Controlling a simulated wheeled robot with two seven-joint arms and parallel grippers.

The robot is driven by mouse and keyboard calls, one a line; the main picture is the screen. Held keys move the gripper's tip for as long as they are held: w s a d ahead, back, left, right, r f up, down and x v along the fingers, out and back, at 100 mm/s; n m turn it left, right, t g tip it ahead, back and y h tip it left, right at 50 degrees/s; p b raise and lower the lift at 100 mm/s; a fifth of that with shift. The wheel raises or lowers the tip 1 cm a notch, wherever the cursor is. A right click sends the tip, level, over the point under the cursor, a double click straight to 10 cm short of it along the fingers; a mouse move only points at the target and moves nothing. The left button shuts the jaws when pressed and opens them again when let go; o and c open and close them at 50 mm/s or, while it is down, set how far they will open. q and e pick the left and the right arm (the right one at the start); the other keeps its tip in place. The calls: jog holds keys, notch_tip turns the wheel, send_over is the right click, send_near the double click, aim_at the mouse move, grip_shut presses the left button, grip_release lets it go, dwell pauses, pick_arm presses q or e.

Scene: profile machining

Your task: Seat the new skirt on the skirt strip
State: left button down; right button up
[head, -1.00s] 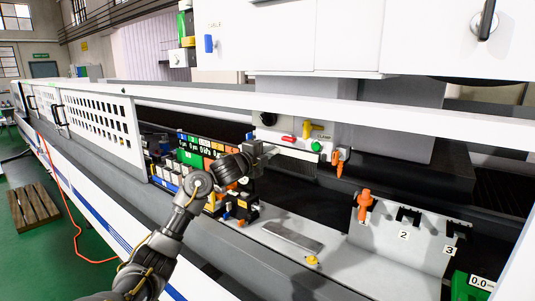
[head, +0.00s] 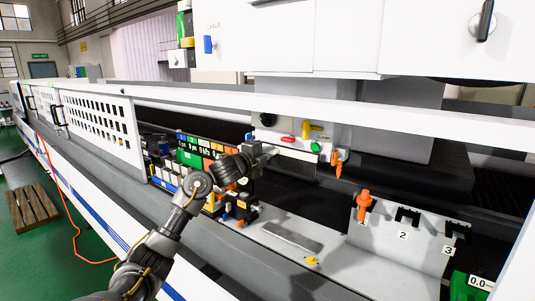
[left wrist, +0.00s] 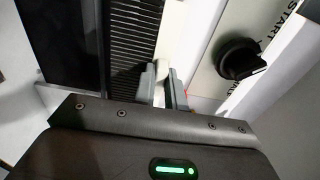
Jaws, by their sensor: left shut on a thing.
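My left gripper (head: 265,150) is at the lower left of the white machine head, next to its panel of coloured knobs. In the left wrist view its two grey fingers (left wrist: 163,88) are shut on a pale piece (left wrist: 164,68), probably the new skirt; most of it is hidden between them. A serrated edge (head: 290,156), perhaps the skirt strip, runs below the knob panel, right of the gripper. Whether the held piece touches it cannot be told. My right gripper is out of view.
A flat grey bar (head: 292,236) lies on the light shelf, near a yellow knob (head: 312,261). A numbered rack (head: 420,239) holds an orange-handled tool (head: 364,205) at the right. A black knob (left wrist: 238,58) stands close on the right in the left wrist view.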

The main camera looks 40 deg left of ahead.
pick_arm(q)
jog(key=shift+w, duration=0.9)
dwell(0.3)
jog(key=c, duration=1.4)
grip_release()
jog(key=shift+o, duration=0.2)
jog(key=shift+s+f, duration=0.15)
jog(key=shift+s, duration=0.05)
jog(key=s+b, duration=0.4)
jog(key=s, duration=0.6)
jog(key=shift+s, duration=0.25)
jog(key=shift+d, duration=0.1)
